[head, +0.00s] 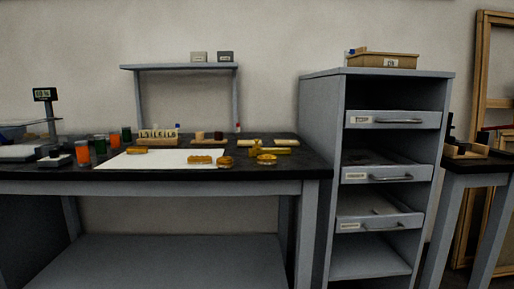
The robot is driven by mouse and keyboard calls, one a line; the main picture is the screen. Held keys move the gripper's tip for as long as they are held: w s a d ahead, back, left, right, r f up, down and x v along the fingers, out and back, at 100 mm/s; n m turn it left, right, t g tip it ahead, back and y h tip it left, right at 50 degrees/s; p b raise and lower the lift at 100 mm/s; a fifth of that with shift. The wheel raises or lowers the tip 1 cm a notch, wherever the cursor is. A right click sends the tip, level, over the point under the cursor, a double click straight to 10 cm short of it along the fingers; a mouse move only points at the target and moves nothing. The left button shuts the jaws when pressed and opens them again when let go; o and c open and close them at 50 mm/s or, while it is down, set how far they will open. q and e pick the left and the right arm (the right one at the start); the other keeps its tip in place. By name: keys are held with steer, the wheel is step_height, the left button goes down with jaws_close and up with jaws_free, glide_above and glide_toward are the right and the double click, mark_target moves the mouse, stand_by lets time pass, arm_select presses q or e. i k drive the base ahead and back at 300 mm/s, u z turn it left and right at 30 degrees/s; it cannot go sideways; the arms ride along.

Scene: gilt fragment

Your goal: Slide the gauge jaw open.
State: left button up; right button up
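I cannot make out a gauge with a sliding jaw for certain at this size. A small yellow-gold object with a bar (270,151) lies on the black top of the bench (312,160), near its right end. A round gold piece (266,159) lies just in front of it, and a gold fragment (200,160) rests on the white sheet (160,160). Whether any of these is the gauge, and how its jaw stands, I cannot tell. Neither of my grippers is in view.
A raised shelf (178,67) stands behind the bench with two small boxes. Orange and green jars (83,152) and a small display (45,94) are at the left. A grey cabinet (316,130) with several drawers stands right of the bench. A second table (484,165) is beyond.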

mark_target(255, 147)
steer(key=u, duration=0.7)
steer(key=i, duration=1.1)
steer(key=z, duration=0.5)
